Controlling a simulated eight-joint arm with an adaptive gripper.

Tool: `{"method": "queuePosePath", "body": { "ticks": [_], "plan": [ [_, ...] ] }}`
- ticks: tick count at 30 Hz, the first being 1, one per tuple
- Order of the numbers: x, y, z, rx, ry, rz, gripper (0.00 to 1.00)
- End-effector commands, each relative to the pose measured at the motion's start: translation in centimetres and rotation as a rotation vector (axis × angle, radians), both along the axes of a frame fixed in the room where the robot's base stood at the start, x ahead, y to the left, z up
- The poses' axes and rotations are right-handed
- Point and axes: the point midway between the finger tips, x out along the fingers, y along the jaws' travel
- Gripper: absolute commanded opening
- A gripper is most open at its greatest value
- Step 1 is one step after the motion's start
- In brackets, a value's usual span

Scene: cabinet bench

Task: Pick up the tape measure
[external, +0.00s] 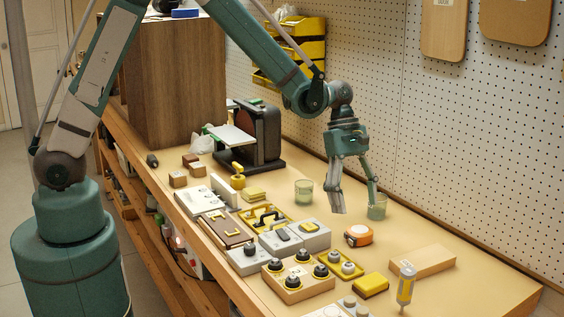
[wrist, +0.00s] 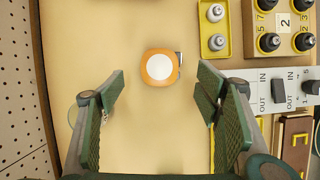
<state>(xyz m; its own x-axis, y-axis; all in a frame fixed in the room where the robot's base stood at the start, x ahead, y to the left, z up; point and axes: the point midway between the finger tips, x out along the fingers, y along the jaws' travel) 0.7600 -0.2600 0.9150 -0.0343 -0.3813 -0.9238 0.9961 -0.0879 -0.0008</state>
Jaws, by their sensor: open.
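The tape measure (external: 358,235) is orange with a white round face and lies on the bench. In the wrist view the tape measure (wrist: 160,67) sits ahead of the fingertips, roughly midway between them, with a small dark tab on its right side. My gripper (external: 355,208) is open and empty above the bench, behind the tape measure in the external view. In the wrist view my gripper (wrist: 158,85) has its two green-padded fingers spread wide, and nothing touches them.
A glass (external: 377,208) stands by one finger, another glass (external: 304,191) to the left. A yellow tray with knobs (external: 341,265) and a black-knobbed block (external: 298,280) lie in front of the tape measure.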

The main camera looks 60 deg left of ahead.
Motion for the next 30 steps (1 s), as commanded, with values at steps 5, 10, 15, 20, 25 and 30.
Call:
{"method": "queuePosePath", "body": {
  "ticks": [5, 10, 15, 20, 25, 30],
  "plan": [
    [0.0, 0.0, 0.0, 0.0, 0.0, -0.001, 0.64],
    [0.0, -0.2, -0.5, 0.0, 0.0, -0.001, 0.64],
    [0.0, -0.7, -1.9, 0.0, 0.0, -0.001, 0.64],
    [-0.1, -0.9, -2.4, 0.0, 0.0, -0.001, 0.64],
    [-0.1, -0.9, -2.4, 0.0, 0.0, -0.001, 0.64],
    [-0.1, -1.0, -2.6, 0.0, -0.001, -0.002, 0.64]
  ]
}}
